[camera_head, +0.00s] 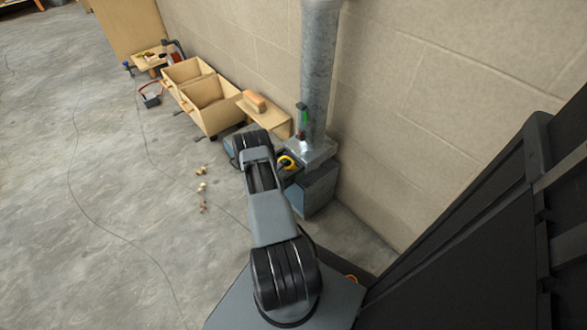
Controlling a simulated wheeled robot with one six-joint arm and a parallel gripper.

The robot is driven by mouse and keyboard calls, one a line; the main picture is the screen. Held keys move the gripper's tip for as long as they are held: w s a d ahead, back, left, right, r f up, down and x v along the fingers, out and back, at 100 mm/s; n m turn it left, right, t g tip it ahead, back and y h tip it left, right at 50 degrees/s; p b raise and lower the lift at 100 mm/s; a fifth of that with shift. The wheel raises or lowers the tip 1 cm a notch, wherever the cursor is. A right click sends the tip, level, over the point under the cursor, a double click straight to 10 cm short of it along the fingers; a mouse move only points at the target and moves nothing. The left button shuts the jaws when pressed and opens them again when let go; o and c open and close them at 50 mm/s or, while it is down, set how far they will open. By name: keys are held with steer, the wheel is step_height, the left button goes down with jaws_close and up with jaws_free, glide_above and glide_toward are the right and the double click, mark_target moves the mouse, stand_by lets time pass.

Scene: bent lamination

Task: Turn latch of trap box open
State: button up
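A blue-grey metal box (318,190) stands on the floor at the foot of a galvanised duct (319,70), against the block wall; I take it as the trap box. A flange (316,152) joins duct and box. A small yellow and black part (287,162) shows at the box's upper left, beside my arm; I cannot tell if it is the latch. A small green and red item (302,120) is at the duct's lower left side. My arm reaches up the picture to the left of the box and hides part of it.
Two open wooden bins (205,98) and a board with a brush (255,101) stand along the wall. A low wooden stand with tools (152,60) is farther off. Small scraps (202,187) lie on the concrete floor, which is otherwise open at left.

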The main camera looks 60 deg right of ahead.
steer(key=c, duration=0.9)
steer(key=shift+n+t+h, duration=0.3)
steer(key=shift+n+t, duration=0.5)
steer(key=shift+t, duration=0.4)
steer(key=o, duration=0.9)
steer(key=shift+a+p, duration=0.1)
steer(key=shift+p, duration=0.2)
steer(key=w+a+p, duration=0.2)
steer(key=a+p, duration=0.1)
steer(key=a, duration=1)
steer(key=shift+w+a, duration=0.15)
steer(key=shift+a, duration=0.1)
